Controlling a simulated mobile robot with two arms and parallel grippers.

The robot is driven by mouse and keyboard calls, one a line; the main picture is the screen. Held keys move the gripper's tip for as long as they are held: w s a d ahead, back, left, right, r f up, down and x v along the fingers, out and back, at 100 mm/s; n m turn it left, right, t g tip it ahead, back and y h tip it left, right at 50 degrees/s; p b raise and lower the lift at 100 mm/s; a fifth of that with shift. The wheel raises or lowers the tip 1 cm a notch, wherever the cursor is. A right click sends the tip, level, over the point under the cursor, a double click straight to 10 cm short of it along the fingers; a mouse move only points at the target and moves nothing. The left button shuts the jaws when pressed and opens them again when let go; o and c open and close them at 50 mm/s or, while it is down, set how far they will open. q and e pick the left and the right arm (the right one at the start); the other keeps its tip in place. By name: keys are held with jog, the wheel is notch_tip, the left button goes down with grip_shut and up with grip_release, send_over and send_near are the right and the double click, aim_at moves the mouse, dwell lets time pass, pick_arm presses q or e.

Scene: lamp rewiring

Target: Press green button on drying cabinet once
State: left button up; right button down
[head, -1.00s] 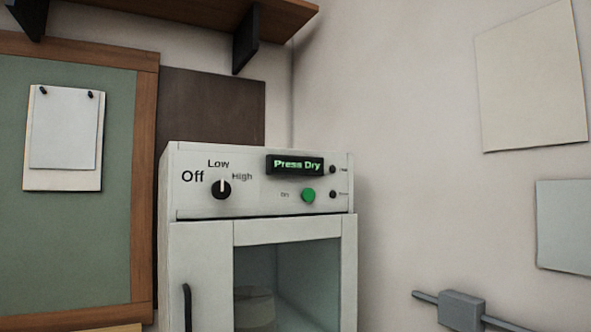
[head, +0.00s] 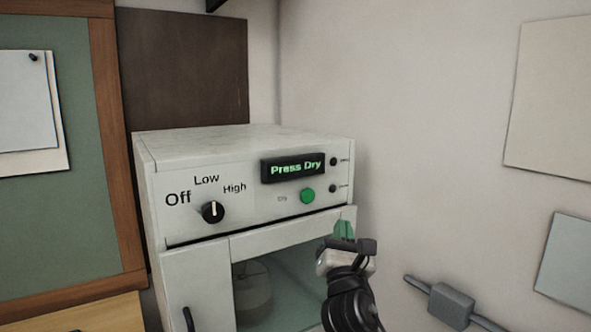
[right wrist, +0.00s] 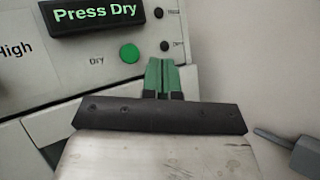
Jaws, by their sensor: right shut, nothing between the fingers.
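The white drying cabinet (head: 250,215) stands in the corner with its door shut. Its green button (head: 307,195) sits on the front panel, below a display (head: 293,168) that reads "Press Dry". The button also shows in the right wrist view (right wrist: 129,53), left of my fingertips. My right gripper (head: 343,230) is shut and empty, with its green fingertips below and to the right of the button. The fingertips (right wrist: 162,75) appear apart from the button in the right wrist view. My left gripper is not in view.
A black knob (head: 212,212) labelled Off, Low and High is on the panel's left. Two small dark knobs sit right of the display. A grey box on a conduit (head: 451,304) is on the right wall. A green board (head: 50,215) hangs at left.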

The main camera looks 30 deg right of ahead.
aim_at(306, 196)
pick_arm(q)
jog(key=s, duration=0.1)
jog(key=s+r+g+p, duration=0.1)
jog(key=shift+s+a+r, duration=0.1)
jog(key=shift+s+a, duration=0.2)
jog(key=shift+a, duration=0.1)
pick_arm(e)
jog(key=r, duration=0.2)
jog(key=w+d+g+h, duration=0.1)
jog(key=shift+r, duration=0.4)
pick_arm(q)
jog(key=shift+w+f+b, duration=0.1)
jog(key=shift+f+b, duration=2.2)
jog(key=shift+b, duration=0.05)
pick_arm(e)
jog(key=w, duration=0.8)
jog(key=shift+w+a, duration=0.35)
jog(key=shift+w, duration=0.05)
